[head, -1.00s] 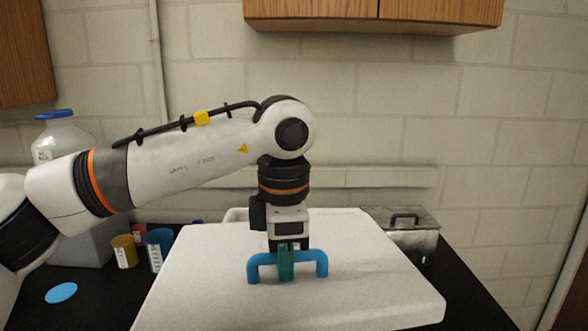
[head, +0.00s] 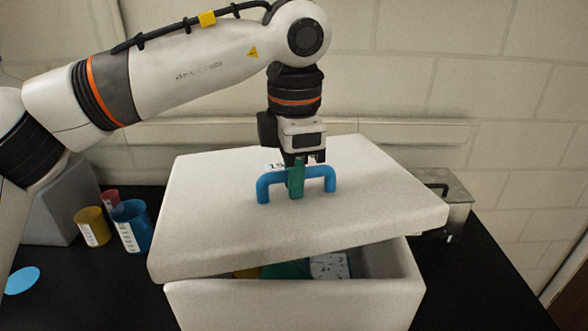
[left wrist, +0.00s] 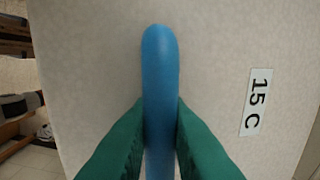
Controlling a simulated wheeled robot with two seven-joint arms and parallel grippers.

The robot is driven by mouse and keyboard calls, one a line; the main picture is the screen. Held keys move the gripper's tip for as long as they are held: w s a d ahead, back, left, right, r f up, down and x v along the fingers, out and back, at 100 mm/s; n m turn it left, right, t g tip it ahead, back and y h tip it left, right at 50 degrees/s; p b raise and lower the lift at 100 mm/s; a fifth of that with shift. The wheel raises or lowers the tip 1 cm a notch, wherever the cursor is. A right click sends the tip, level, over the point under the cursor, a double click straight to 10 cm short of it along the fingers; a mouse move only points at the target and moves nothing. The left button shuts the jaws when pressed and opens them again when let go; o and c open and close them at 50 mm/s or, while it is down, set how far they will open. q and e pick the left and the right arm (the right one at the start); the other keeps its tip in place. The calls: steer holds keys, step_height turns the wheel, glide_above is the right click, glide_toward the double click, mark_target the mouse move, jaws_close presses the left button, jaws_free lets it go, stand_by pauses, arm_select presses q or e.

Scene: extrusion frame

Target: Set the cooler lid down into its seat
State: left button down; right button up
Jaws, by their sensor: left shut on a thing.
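The white cooler lid (head: 380,222) is held above the white cooler box (head: 300,305), turned and shifted relative to it. A gap at the front right shows the inside of the box. My left gripper (head: 297,182) is shut on the lid's blue handle (head: 264,188), its green fingers on both sides of the bar. The left wrist view shows the handle (left wrist: 160,75) between the green fingers, with a "15 C" label (left wrist: 256,102) on the lid. Whether the lid touches the rim at the back is hidden. My right gripper is not in view.
Contents (head: 328,266) show inside the box. A blue cup (head: 132,226), a yellow cup (head: 93,227) and a red cup (head: 110,199) stand left on the black bench. A metal container (head: 455,198) stands behind right. A blue disc (head: 22,280) lies front left.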

mark_target(294, 207)
arm_select(q)
steer(key=f+b, duration=0.1)
steer(key=f, duration=0.2)
steer(key=shift+w+a+f+b, duration=0.1)
steer(key=shift+w+b, duration=0.1)
steer(key=shift+b, duration=0.2)
steer(key=shift+s+f+b, duration=0.1)
steer(key=shift+f+b, duration=0.6)
steer(key=shift+f, duration=0.55)
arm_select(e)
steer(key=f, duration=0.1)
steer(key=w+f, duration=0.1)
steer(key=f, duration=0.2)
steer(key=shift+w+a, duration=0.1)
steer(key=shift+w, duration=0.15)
arm_select(q)
steer(key=shift+f+b, duration=0.1)
steer(key=shift+b, duration=0.2)
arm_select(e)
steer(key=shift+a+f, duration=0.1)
arm_select(q)
steer(key=c, duration=1.3)
jaws_free()
